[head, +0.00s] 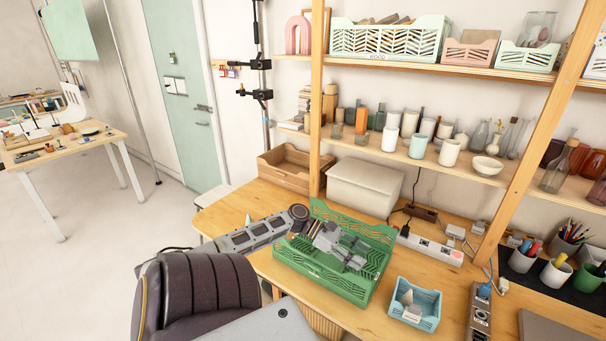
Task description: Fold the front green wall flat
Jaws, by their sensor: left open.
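The green folding crate (366,291) stands on the wooden desk, with slotted walls. The back wall (350,220) also stands up. My left arm comes in from the left, and my left gripper (352,257) is over the crate's inside, behind the front wall. Its jaws are open and nothing shows between them. It hides part of the crate floor. I cannot tell whether it touches any wall. My right gripper is not in view.
A small blue basket (416,303) with contents stands right of the crate. A white lidded box (362,187) and a wooden box (289,168) are behind. A power strip (430,246) lies at the right.

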